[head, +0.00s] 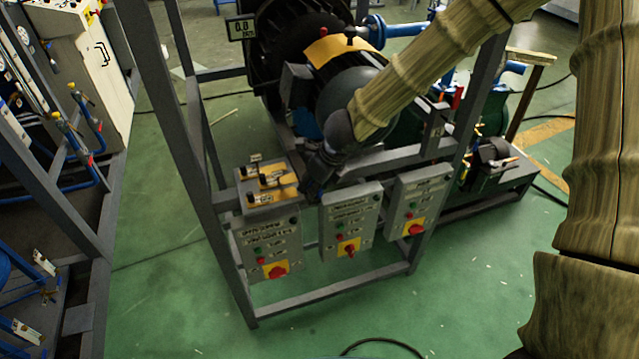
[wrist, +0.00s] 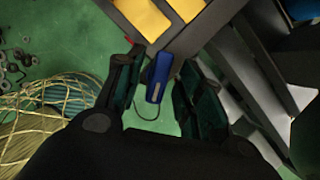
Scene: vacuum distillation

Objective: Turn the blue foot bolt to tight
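A blue, bolt-like part (wrist: 158,78) shows in the wrist view beside a corner of the grey frame; I take it to be the blue foot bolt. My gripper (wrist: 157,92) is open, with one dark finger on each side of the blue part in the picture. Gaps show on both sides, and I see no contact. How far the part lies beyond the fingertips is hard to tell. In the head view my gripper (head: 316,185) is a small dark shape above the control boxes. I cannot make out the blue bolt there.
Grey control boxes with red knobs, such as the middle box (head: 348,225), hang on the grey frame (head: 330,290). Yellow plates (head: 270,182) lie beside my gripper. A large dark round machine (head: 290,50) stands behind. Green floor (head: 460,290) is open in front.

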